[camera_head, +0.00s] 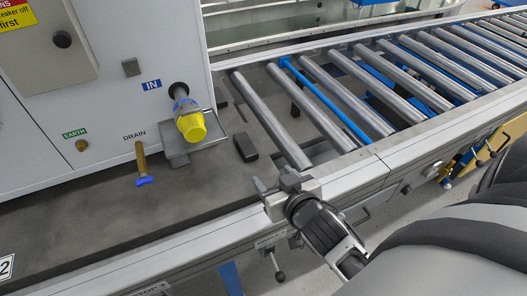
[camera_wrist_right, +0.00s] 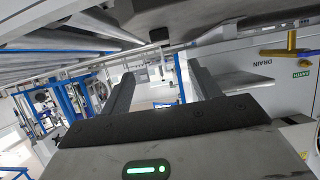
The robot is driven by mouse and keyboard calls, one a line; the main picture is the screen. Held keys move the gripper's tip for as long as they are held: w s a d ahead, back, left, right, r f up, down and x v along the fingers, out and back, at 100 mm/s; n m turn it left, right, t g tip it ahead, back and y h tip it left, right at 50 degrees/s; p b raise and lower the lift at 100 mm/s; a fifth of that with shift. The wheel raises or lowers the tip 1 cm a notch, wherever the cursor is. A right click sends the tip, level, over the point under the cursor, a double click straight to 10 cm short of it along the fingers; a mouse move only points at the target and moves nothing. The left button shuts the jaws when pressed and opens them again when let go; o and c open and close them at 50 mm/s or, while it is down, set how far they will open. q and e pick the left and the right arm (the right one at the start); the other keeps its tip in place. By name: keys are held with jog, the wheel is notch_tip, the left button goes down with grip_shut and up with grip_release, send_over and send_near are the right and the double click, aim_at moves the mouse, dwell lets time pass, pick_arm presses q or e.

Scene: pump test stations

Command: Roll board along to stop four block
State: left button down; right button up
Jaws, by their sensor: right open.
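The dark grey board (camera_head: 100,225) lies along the left of the conveyor and carries a white cabinet (camera_head: 135,100). A small black block (camera_head: 246,147) sits near its right end; another dark block (camera_head: 296,109) shows among the first rollers. I cannot tell which is the stop four block. My right gripper (camera_head: 273,184) is open at the near rail, by the board's near right side. Contact with the board cannot be told. In the right wrist view its two fingers (camera_wrist_right: 162,92) stand apart with nothing between them. My left gripper is out of view.
Bare rollers (camera_head: 400,80), one blue, run off to the upper right. A yellow-capped inlet (camera_head: 190,122) and brass drain valve (camera_head: 141,160) project from the cabinet.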

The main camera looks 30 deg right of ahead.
aim_at(252, 155)
jog(key=b+x, duration=0.2)
jog(key=x, duration=1.3)
jog(key=shift+a, duration=0.1)
jog(key=shift+f, duration=0.1)
grip_shut()
